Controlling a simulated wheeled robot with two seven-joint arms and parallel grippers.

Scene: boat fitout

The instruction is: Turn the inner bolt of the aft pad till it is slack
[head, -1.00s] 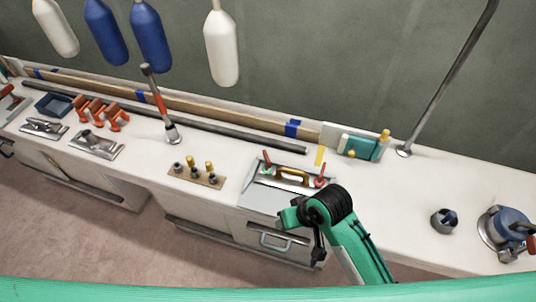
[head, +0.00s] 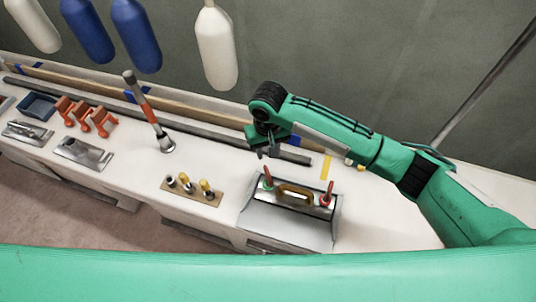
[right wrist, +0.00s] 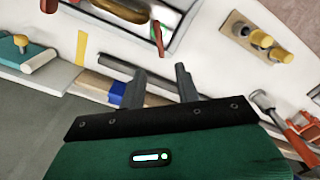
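My right gripper (head: 262,148) is in the air above the back of the counter, just behind the grey tool box. In the right wrist view its two fingers (right wrist: 160,88) are apart with nothing between them. A teal block with yellow knobs, perhaps the pad, shows in the right wrist view (right wrist: 14,52) at the left edge, with one yellow knob (right wrist: 21,41) visible. In the head view my right arm hides nearly all of it; only a bit of yellow (head: 361,168) shows. I cannot tell which bolt is the inner one. My left gripper is not in view.
The grey tool box (head: 285,228) with a brass-coloured handle and red-handled tools stands at the front edge. Left of it are a wooden board (head: 180,196) with several knobs, an upright red-banded lever (head: 147,112), orange clamps (head: 84,116) and metal plates (head: 82,154). Floats (head: 214,48) hang behind.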

